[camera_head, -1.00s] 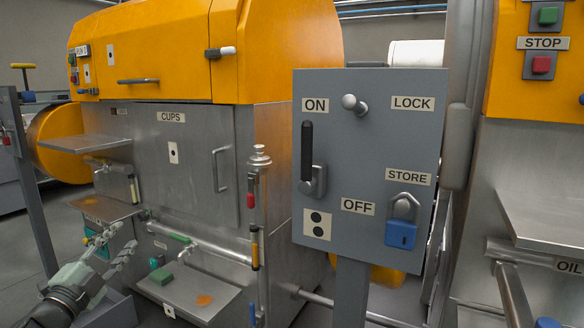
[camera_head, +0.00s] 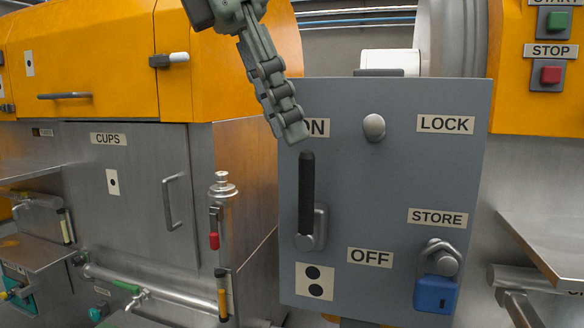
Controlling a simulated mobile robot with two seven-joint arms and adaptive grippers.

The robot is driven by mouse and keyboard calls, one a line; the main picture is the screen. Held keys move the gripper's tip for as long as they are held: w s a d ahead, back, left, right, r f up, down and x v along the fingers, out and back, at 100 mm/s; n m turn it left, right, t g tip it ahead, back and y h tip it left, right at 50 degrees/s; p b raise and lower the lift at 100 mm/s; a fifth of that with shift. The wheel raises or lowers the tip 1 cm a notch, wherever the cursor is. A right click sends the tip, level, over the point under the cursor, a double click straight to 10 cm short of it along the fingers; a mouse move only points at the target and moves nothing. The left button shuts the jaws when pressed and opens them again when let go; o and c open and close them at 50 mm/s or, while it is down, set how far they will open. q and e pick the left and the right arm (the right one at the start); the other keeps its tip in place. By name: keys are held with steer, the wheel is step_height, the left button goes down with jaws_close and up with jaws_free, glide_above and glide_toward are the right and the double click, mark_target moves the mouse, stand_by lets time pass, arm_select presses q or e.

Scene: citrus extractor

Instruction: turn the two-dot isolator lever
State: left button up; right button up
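The isolator lever has a black handle (camera_head: 306,193) standing upright on a grey pivot (camera_head: 313,230) on the grey panel (camera_head: 385,200). Its upper end points at the ON label, and a plate with two black dots (camera_head: 314,281) sits below it. The OFF label (camera_head: 370,257) is to the lower right. My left gripper (camera_head: 291,128) reaches down from the top edge. Its fingertips are just above the handle's upper end and partly cover the ON label. The fingers are seen side-on and overlap, so their opening is unclear. My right gripper is not in view.
A rounded grey knob (camera_head: 374,127) sticks out right of ON. A blue padlock (camera_head: 436,293) hangs at a hasp under STORE. A post with a metal cap (camera_head: 222,187) stands left of the panel, before the steel CUPS cabinet (camera_head: 145,185). STOP button (camera_head: 551,75) is at right.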

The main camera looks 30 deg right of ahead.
mark_target(300, 155)
arm_select(q)
steer(key=x, duration=0.6)
steer(key=shift+s, duration=0.2)
steer(key=shift+d+f, duration=0.2)
steer(key=shift+f, duration=0.15)
steer(key=shift+d+f, duration=0.1)
steer(key=shift+f, duration=0.15)
steer(key=c, duration=0.5)
jaws_close()
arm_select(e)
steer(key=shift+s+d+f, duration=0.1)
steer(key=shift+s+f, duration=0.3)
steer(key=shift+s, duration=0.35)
